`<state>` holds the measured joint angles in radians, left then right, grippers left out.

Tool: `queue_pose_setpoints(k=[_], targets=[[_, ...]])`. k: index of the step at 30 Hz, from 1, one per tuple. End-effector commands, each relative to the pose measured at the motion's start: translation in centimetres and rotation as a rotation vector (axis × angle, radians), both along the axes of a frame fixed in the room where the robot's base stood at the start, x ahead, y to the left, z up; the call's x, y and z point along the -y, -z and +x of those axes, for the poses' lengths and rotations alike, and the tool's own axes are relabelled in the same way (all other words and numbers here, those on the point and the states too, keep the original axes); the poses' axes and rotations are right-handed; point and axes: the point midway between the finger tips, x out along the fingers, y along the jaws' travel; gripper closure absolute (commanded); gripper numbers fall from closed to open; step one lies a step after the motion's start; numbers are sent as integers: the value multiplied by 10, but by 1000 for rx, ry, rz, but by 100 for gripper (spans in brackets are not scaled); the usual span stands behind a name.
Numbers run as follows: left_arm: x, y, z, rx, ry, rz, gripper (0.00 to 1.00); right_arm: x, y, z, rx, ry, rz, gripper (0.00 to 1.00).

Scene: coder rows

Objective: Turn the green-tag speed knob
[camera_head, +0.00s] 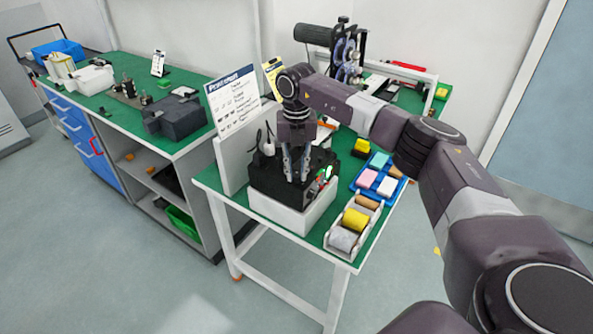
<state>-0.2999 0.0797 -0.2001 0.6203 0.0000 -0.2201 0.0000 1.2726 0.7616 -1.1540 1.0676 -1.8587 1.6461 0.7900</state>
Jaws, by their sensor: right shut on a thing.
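A black machine (270,178) on a white base stands at the left end of the green-topped table. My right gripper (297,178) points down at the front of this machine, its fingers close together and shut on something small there. The fingers hide what they hold, so I cannot make out the knob itself. A small green patch (328,171) shows on the machine's right side, just right of the fingers; I cannot tell whether it is the green tag. My left gripper is not in view.
A white holder with yellow and grey rolls (343,240) stands at the table's front right. A blue tray (370,192) with coloured blocks lies behind it. A printed sign (232,99) rises behind the machine. A long workbench (165,135) stands at left, with open floor in front.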

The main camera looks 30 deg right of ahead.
Motion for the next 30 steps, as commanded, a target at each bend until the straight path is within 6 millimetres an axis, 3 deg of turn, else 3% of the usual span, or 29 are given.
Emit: queue_pose_setpoints(k=[2,3,7,19,30], targets=[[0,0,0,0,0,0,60,1,-4,3,12,3,-1,100],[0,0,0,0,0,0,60,1,-4,3,12,3,-1,80],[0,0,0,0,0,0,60,1,-3,2,9,2,-1,65],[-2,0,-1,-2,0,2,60,0,-10,2,6,0,0,64],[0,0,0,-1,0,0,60,0,-83,2,9,0,1,64]])
